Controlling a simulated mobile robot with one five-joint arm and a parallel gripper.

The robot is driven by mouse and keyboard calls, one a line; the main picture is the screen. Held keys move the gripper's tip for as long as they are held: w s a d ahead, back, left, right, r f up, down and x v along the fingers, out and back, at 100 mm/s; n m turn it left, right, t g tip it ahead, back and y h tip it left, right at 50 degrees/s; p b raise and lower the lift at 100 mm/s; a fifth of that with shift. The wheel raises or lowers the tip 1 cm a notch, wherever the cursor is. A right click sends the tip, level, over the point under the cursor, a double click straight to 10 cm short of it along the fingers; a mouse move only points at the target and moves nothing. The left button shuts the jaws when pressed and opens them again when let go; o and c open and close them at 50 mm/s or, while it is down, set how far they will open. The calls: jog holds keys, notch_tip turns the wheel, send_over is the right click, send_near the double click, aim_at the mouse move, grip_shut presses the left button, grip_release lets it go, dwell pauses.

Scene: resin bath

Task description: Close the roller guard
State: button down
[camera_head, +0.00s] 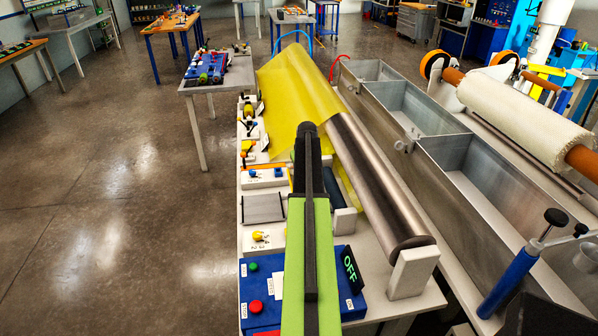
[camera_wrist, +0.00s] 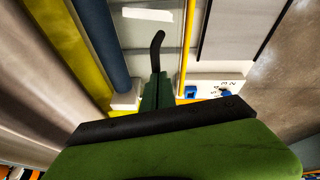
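The roller guard, a translucent yellow sheet (camera_head: 298,85), shows in the head view over the far part of the steel roller (camera_head: 378,185). It slopes up like a raised flap, and its near part is hidden behind my arm. My gripper (camera_head: 307,130) is at the end of the green and black arm and overlaps the sheet's near edge in the picture. I cannot tell whether they touch. In the wrist view, a yellow strip (camera_wrist: 68,45), perhaps the guard, lies left of my gripper (camera_wrist: 156,75). The fingers' opening is not clear, and no held object shows.
A blue control box (camera_head: 262,290) with red and green buttons and an OFF display (camera_head: 350,268) is near the front. Metal bath tanks (camera_head: 475,180) stand right of the roller. A woven roll (camera_head: 520,115) is beyond them. The floor on the left is open.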

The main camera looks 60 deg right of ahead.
jog(key=shift+a+f, duration=0.1)
jog(key=shift+f, duration=0.2)
jog(key=shift+f+b, duration=0.4)
jog(key=shift+b, duration=0.1)
jog(key=shift+a, duration=0.1)
jog(key=shift+r, duration=0.1)
